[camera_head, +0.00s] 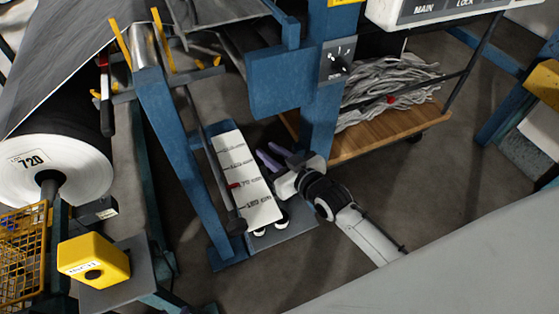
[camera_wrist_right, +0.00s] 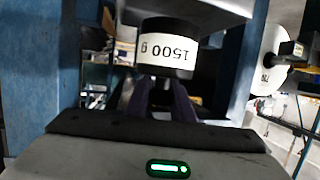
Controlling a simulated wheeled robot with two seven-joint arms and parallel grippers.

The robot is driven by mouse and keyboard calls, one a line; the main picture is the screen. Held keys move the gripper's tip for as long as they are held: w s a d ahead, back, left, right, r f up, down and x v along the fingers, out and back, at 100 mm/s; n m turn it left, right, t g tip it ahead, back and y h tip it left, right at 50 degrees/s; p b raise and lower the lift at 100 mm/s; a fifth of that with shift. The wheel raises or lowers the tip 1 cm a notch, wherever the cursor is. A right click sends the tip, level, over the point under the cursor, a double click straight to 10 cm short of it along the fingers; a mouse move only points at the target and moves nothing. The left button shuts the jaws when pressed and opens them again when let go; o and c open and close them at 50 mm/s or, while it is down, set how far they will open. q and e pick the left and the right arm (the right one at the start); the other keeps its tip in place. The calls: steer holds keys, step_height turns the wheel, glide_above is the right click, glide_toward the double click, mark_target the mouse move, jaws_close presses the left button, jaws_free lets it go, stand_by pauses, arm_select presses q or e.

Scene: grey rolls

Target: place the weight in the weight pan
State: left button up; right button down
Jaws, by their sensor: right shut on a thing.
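My right gripper (camera_head: 270,156) reaches in from the lower right, with its purple fingers beside the blue post and the white scale board (camera_head: 243,172). In the head view I cannot make out the held weight or clearly identify the weight pan. My left gripper is not in view.
Two white-topped round pieces (camera_head: 282,222) are at the grey base plate (camera_head: 290,238) below the board. Blue posts (camera_head: 178,150) stand close by. A wooden shelf (camera_head: 385,132) holds grey strands, and a white roll (camera_head: 85,174) is at left. Open floor lies at lower middle.

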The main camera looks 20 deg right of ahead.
steer(key=shift+w+a+f, duration=0.1)
steer(key=shift+w+f, duration=0.25)
steer(key=shift+f, duration=0.35)
steer(key=shift+w+a+f, duration=0.1)
steer(key=shift+w+f, duration=0.25)
steer(key=shift+f, duration=0.3)
steer(key=shift+d+f+b, duration=0.1)
steer(key=shift+b, duration=0.2)
steer(key=c, duration=1.9)
jaws_free()
steer(key=shift+s+f, duration=0.2)
steer(key=shift+f, duration=0.25)
steer(key=o, duration=0.4)
steer(key=shift+c, duration=0.2)
steer(key=shift+r, duration=0.1)
